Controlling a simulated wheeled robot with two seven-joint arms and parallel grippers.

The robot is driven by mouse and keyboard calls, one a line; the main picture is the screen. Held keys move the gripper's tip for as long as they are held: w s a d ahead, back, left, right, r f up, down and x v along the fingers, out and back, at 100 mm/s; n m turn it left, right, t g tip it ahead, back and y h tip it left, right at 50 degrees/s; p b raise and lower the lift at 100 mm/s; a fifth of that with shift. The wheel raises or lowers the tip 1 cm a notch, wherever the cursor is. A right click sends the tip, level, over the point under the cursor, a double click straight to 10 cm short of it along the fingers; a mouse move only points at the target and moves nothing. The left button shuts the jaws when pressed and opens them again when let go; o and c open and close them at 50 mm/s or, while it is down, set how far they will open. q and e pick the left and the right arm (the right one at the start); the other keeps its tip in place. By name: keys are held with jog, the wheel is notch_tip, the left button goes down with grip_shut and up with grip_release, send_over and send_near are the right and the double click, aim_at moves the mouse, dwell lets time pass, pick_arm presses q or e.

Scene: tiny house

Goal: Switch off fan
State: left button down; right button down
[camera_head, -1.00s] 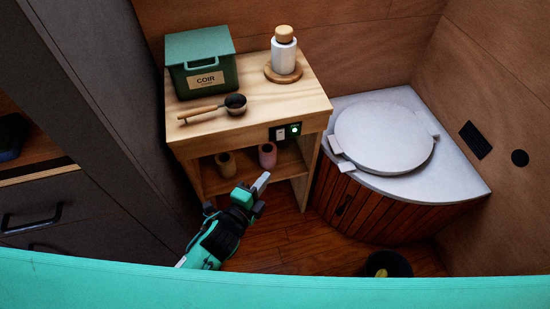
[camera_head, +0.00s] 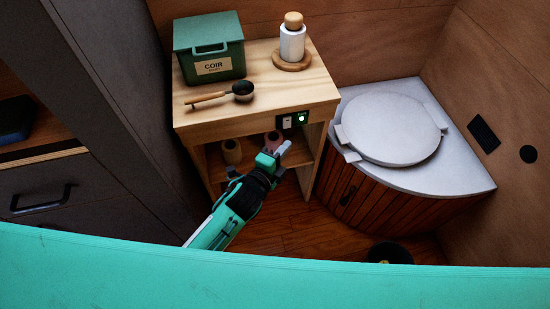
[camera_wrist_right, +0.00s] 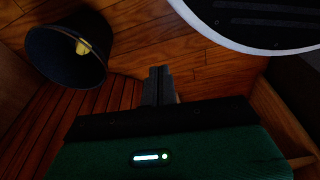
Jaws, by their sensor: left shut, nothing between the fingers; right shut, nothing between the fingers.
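The fan switch panel (camera_head: 292,120) is a small dark plate on the front edge of the wooden shelf unit. It has a light rocker switch (camera_head: 286,122) on its left and a lit green light (camera_head: 301,118) on its right. My left gripper (camera_head: 284,148) is shut and empty, its tip a little below the panel and apart from it in the picture. My right gripper (camera_wrist_right: 158,85) shows in the right wrist view, shut and empty, pointing over the wooden floor. The fan itself is not clearly seen.
The shelf unit (camera_head: 310,92) carries a green COIR box (camera_head: 209,50), a scoop (camera_head: 243,90) and a white bottle (camera_head: 292,40). Two small pots stand on its lower shelf. A round-lidded toilet (camera_head: 390,130) is to the right. A dark bin (camera_wrist_right: 68,50) stands on the floor.

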aim_at(287, 123)
pick_arm(q)
jog(key=shift+w+f, duration=0.25)
jog(key=shift+w, duration=1.25)
jog(key=shift+w+f, duration=0.2)
jog(key=shift+w, duration=1.3)
pick_arm(e)
jog(key=shift+s+d+f, duration=0.15)
jog(key=shift+s+f, duration=0.45)
jog(key=shift+f, duration=0.05)
jog(key=shift+w, duration=0.15)
